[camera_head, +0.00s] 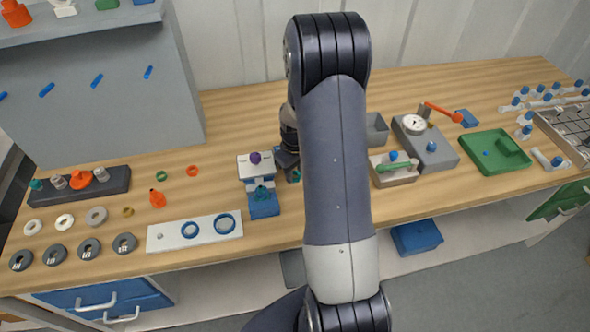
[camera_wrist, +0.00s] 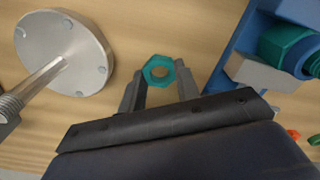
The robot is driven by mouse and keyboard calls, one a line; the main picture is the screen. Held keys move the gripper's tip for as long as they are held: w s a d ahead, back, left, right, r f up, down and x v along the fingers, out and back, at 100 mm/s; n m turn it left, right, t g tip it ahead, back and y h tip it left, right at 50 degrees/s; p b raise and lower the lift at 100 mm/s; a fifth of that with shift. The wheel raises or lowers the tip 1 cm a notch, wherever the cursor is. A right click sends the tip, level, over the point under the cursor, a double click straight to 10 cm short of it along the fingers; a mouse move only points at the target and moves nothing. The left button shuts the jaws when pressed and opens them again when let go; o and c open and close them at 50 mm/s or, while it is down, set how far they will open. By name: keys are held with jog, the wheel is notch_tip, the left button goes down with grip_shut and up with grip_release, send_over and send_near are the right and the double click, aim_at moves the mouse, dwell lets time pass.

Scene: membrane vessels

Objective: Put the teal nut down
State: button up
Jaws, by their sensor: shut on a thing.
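The teal nut (camera_wrist: 158,70) is a hexagonal ring between the fingertips of my gripper (camera_wrist: 160,82) in the wrist view. My gripper is shut on it, and wood tabletop shows through its hole. I cannot tell whether the nut touches the table. In the head view my gripper (camera_head: 287,160) is beside a blue and white fixture, mostly hidden behind my arm. Another teal threaded part (camera_wrist: 287,45) sits in the blue fixture at the right of the wrist view.
A round metal flange (camera_wrist: 65,50) with a rod lies left of the nut. The blue and white fixture (camera_head: 263,208) stands close to my gripper. A white plate with blue rings (camera_head: 160,238) is left of it; a gauge block (camera_head: 440,155) and green tray (camera_head: 480,160) are right.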

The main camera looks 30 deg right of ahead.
jog(key=shift+f, duration=0.1)
jog(key=o, duration=1.1)
jog(key=shift+w+r, duration=0.1)
jog(key=shift+r, duration=0.5)
notch_tip(320, 180, up, 11)
jog(key=shift+r+b, duration=0.1)
jog(key=shift+b, duration=0.55)
